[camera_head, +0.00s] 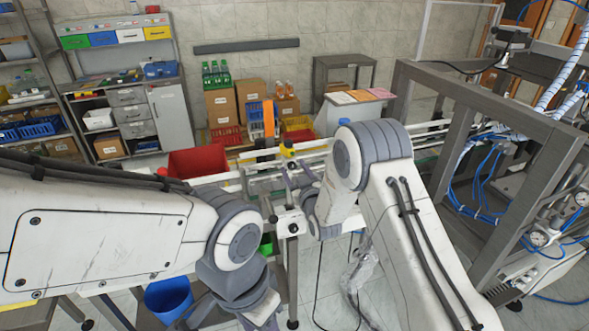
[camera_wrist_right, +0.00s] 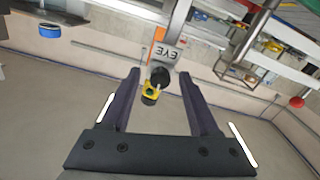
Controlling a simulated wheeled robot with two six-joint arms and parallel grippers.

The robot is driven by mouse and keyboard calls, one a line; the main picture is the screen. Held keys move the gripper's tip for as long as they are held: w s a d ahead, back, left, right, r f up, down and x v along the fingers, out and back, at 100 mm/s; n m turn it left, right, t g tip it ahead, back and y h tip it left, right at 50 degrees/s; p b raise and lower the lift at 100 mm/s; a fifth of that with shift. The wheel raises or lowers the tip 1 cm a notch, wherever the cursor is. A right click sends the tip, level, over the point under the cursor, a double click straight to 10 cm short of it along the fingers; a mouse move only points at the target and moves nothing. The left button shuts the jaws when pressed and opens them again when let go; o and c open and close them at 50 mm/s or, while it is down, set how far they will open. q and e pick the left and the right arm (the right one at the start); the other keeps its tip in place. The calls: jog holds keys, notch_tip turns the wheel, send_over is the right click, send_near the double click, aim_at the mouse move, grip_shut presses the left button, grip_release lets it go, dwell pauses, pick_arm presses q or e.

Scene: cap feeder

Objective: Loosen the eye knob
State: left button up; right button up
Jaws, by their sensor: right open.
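The eye knob is a black knob (camera_wrist_right: 160,77) in the right wrist view, beside a grey plate lettered EYE (camera_wrist_right: 166,52). A yellow and black part (camera_wrist_right: 151,92) sits just below it in the picture. In the head view a yellow part (camera_head: 288,149) shows on the rail by an upright orange piece (camera_head: 268,118). My right gripper (camera_wrist_right: 161,74) is open, with its two dark fingers on either side of the knob in the picture; I see no contact. It also shows in the head view (camera_head: 294,168), close to the yellow part.
White rails (camera_head: 222,177) run across behind my arms. A red bin (camera_head: 198,161) stands left of the knob area, and a blue bucket (camera_head: 168,299) is on the floor. A grey metal frame (camera_head: 452,135) with blue hoses takes up the right side. Shelves (camera_head: 117,85) stand far back left.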

grip_shut()
jog(key=shift+f+m+b, duration=0.15)
jog(key=shift+m+b, duration=0.25)
jog(key=shift+b, duration=0.35)
jog(key=m+b, duration=1.3)
jog(key=b, duration=0.2)
jog(key=shift+a, duration=0.1)
jog(key=m+b, duration=0.2)
jog(key=shift+m, duration=0.3)
jog(key=shift+r+m+b, duration=0.2)
jog(key=shift+m+b, duration=0.9)
jog(key=shift+m, duration=0.4)
